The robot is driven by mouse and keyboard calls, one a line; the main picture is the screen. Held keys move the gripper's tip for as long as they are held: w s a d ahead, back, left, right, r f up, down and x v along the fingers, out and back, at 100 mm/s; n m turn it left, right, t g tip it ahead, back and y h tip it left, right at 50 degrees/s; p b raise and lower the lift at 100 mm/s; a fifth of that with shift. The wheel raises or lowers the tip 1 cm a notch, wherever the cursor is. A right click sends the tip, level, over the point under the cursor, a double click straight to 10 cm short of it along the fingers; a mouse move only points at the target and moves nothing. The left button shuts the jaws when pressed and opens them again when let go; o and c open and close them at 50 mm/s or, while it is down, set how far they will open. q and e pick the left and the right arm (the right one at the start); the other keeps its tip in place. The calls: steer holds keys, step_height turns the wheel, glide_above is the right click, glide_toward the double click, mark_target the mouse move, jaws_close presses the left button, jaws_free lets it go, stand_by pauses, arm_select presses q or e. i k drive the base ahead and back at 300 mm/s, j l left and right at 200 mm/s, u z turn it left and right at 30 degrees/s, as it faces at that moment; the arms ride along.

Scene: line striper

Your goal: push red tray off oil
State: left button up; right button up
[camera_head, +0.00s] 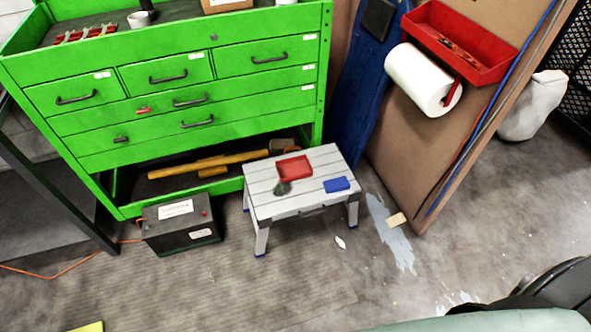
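A small red tray (294,167) lies on top of a low grey-white step stool (312,193), toward its back. A dark oil-like patch (282,187) is on the stool top at the tray's front left edge. From here I cannot tell how far the patch runs under the tray. A blue block-like item (336,184) lies on the stool's right front part, apart from the tray. Neither of my grippers is in view.
A green drawer cabinet (190,90) stands behind the stool. A black battery-like box (180,222) is on the floor to its left. A brown panel (420,140) with a red shelf (458,42) and paper roll (422,78) stands right. Floor in front is mostly clear.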

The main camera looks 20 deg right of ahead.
mark_target(294, 169)
steer(key=i+l, duration=1.05)
steer(key=l, duration=0.1)
